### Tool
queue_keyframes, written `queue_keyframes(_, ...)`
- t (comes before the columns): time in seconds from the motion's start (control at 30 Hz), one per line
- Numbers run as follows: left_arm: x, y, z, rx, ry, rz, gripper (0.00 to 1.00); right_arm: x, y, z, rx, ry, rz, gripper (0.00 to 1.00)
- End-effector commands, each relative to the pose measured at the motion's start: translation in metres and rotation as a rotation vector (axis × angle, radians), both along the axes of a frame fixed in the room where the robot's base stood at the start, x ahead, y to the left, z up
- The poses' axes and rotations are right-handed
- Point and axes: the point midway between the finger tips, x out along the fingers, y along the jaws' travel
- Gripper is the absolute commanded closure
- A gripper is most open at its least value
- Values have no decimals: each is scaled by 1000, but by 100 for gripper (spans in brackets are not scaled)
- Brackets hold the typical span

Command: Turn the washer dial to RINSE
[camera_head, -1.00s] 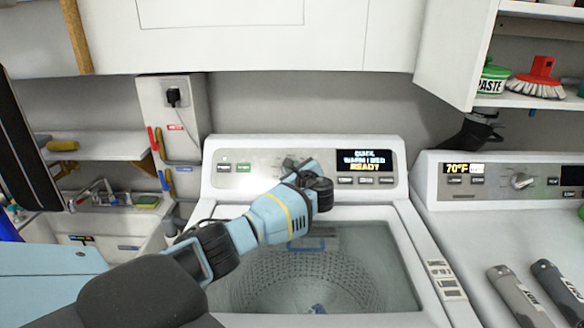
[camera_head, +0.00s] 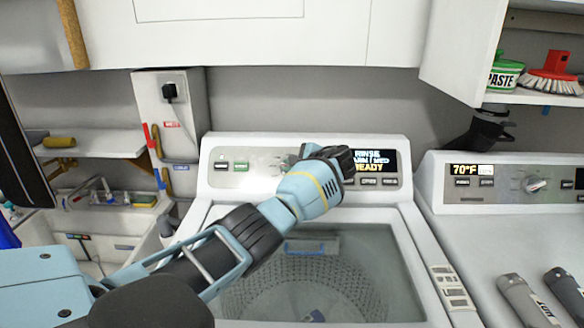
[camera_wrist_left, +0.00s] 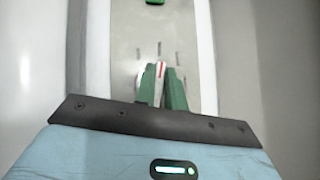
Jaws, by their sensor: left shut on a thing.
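The washer (camera_head: 212,190) stands in the middle of the head view, with its control panel (camera_head: 230,178) at the back. Its display (camera_head: 380,160) reads RINSE on top, a partly covered line ending in MED, then READY. My left gripper (camera_head: 298,158) is at the panel, just left of the display, and my wrist hides most of the dial there. In the left wrist view, the green fingers (camera_wrist_left: 162,85) of my left gripper are shut on the pale dial (camera_wrist_left: 161,70), which has a red mark. My right gripper is not in view.
A second machine (camera_head: 450,215) with its own dial (camera_head: 535,184) stands at the right, with grey handheld items (camera_head: 525,300) on top. A shelf at upper right holds a paste tub (camera_head: 503,76) and red brush (camera_head: 553,75). A sink (camera_head: 110,220) is at left.

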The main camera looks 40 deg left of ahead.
Motion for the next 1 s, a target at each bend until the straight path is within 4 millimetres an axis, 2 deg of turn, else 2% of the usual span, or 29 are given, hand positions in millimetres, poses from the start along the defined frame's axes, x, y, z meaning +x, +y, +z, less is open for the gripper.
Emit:
queue_keyframes(0.6,-1,0,-1,-23,-16,27,100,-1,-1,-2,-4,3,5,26)
queue_keyframes(0.63,-1,0,-1,-23,-16,27,84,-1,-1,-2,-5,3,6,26)
queue_keyframes(0.77,0,0,-1,-22,-16,27,67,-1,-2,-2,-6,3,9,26)
queue_keyframes(1.0,0,0,0,-22,-18,26,66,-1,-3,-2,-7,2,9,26)
